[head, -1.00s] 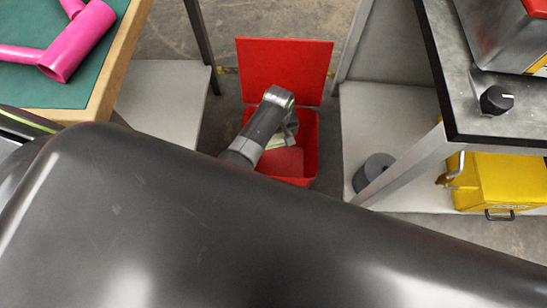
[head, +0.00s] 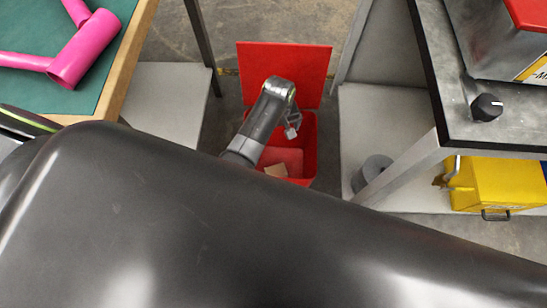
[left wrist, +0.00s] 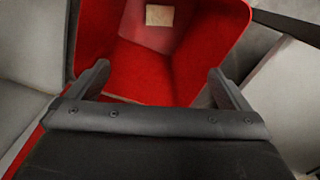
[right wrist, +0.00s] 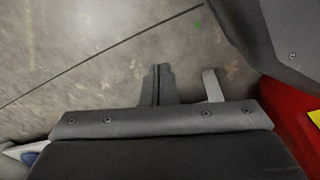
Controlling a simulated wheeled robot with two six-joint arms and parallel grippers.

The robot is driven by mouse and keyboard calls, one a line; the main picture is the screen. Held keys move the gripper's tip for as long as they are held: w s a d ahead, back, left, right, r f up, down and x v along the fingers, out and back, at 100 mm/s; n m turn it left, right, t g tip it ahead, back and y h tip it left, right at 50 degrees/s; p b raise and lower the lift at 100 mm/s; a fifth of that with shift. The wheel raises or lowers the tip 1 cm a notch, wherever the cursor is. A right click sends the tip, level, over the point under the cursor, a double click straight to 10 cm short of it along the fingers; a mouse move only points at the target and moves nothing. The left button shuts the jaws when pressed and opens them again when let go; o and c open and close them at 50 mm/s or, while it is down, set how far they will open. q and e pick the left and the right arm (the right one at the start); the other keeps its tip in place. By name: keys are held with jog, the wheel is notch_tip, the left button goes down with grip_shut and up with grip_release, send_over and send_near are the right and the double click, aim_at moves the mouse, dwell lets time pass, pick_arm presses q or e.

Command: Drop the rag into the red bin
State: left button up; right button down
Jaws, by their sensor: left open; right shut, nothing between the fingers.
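The red bin (head: 311,150) stands on the floor between the two benches, its red lid (head: 285,65) tilted up at the back. A small tan piece, which I take for the rag (head: 276,171), lies inside the bin. In the left wrist view the rag (left wrist: 160,15) is a flat tan square on the bin's floor, beyond my fingers and apart from them. My left gripper (head: 292,131) is over the bin's opening, its fingers (left wrist: 158,82) spread and empty. My right gripper (right wrist: 158,70) is shut and empty, seen only in the right wrist view, above bare concrete.
A green-topped bench (head: 75,93) with a pink frame (head: 83,47) is at left. A dark-topped bench (head: 470,135) with a black knob (head: 487,107) is at right. Below it are a grey roll (head: 373,173) and a yellow box (head: 485,185).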

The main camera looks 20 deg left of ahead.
pick_arm(q)
notch_tip(320, 180, up, 12)
jog(key=p, duration=0.3)
jog(key=shift+f, duration=0.2)
pick_arm(e)
jog(key=shift+s+d+f, duration=0.15)
jog(key=shift+s+f, duration=0.05)
jog(key=shift+s, duration=0.45)
jog(key=shift+s+d+f, duration=0.15)
jog(key=shift+s, duration=0.45)
jog(key=shift+s+d+f, duration=0.15)
jog(key=shift+s+f, duration=0.05)
jog(key=shift+s, duration=0.45)
